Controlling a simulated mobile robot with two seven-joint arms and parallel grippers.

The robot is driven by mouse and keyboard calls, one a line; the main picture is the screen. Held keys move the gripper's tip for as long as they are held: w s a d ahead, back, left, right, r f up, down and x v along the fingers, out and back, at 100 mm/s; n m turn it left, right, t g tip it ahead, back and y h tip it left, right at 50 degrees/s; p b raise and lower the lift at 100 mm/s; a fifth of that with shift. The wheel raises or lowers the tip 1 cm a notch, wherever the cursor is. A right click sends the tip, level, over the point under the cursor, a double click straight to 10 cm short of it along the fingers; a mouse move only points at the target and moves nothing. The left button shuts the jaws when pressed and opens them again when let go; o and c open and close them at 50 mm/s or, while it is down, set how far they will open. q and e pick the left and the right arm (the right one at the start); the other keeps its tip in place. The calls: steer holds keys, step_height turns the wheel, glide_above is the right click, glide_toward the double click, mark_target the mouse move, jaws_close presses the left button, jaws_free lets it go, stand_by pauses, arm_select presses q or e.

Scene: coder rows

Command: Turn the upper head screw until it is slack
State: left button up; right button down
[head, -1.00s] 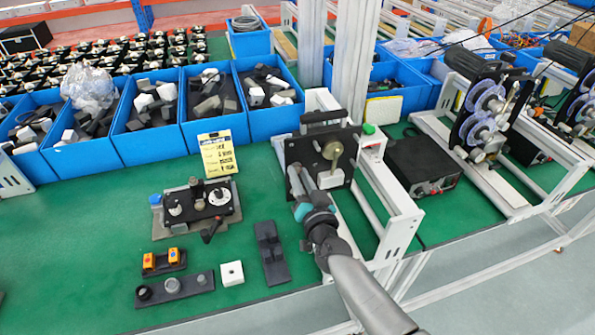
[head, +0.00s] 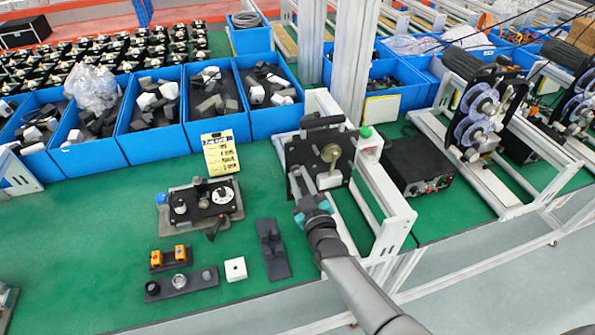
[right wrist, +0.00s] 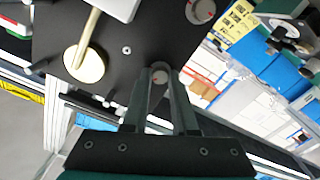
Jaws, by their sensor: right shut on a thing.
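A black plate (head: 341,153) stands upright on a white frame on the bench, with a brass disc (head: 330,152) and a white block (head: 327,180) on its face. My right gripper (head: 295,170) reaches the plate's lower left side. In the right wrist view, the gripper (right wrist: 160,78) is shut on the small round head screw (right wrist: 160,76); the fingers hide most of it. The brass disc (right wrist: 86,63) with its rod lies left of the fingers. My left gripper is not in view.
Blue bins (head: 155,145) of parts line the back. A yellow card (head: 220,154) and a small black fixture (head: 205,202) stand left of the frame. A black box (head: 420,167) and reel machines (head: 480,115) are to the right.

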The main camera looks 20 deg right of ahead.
steer(key=c, duration=0.8)
jaws_free()
steer(key=shift+c, duration=0.2)
steer(key=m+b, duration=0.1)
steer(key=m, duration=0.4)
steer(key=shift+f+m, duration=0.1)
steer(key=shift+m, duration=0.3)
steer(key=m+b, duration=0.1)
steer(key=m, duration=0.3)
steer(key=shift+c, duration=0.2)
jaws_close()
